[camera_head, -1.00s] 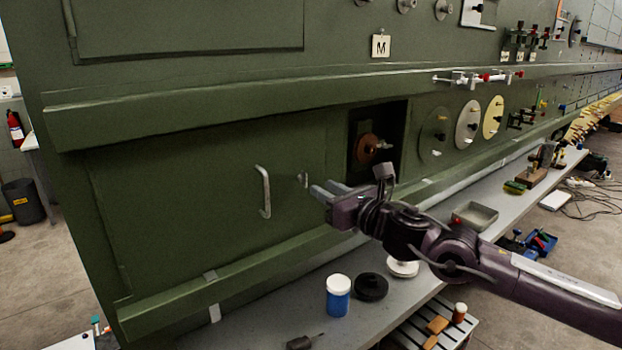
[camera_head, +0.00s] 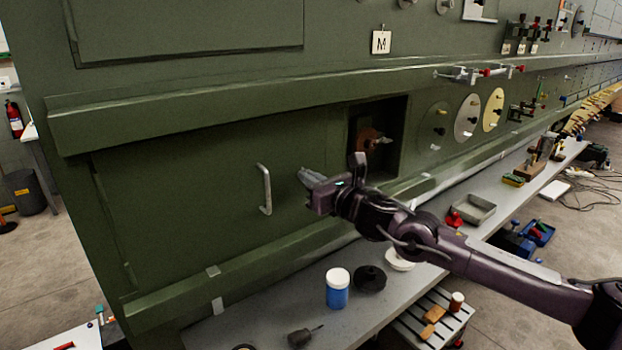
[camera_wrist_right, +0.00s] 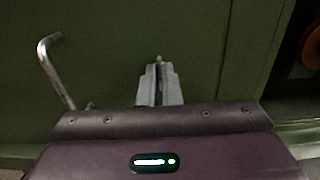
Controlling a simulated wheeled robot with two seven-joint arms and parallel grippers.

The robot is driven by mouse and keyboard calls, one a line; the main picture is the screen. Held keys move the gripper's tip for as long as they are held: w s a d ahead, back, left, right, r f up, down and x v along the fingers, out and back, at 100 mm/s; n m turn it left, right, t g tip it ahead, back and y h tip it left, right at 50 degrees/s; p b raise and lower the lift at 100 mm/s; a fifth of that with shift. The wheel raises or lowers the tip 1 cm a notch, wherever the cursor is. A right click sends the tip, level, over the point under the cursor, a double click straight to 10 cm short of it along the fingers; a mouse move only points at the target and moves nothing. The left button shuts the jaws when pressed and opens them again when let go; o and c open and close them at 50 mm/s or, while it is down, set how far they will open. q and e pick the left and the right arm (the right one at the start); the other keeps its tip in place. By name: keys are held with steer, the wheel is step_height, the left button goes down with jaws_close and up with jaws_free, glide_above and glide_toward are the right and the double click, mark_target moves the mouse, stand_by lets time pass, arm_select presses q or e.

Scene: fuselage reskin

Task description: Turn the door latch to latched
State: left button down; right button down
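The green door panel (camera_head: 195,190) is flush in the green fuselage side and carries a pale bar handle (camera_head: 266,188). The door latch is a small metal piece right of that handle; my right gripper hides it in the head view. In the right wrist view, a small pale tip of the door latch (camera_wrist_right: 158,59) shows at the ends of my fingers. My right gripper (camera_head: 304,174) is at the latch, its fingers close together with a thin slit between them, seemingly shut on it. The latch's angle is hidden. My left gripper is not in view.
Right of the door is a square recess (camera_head: 396,140) with a brown round part (camera_head: 368,139). Below runs a grey bench (camera_head: 260,325) with a blue jar (camera_head: 337,290) and a black round part (camera_head: 370,279). The bar handle stands out close left of my fingers.

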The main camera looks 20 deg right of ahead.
stand_by(0.3)
steer(key=m+b, duration=0.2)
steer(key=m, duration=0.7)
steer(key=m+b, duration=0.2)
steer(key=m, duration=0.7)
steer(key=shift+d+f, duration=0.15)
stand_by(0.4)
steer(key=c, duration=1.6)
jaws_free()
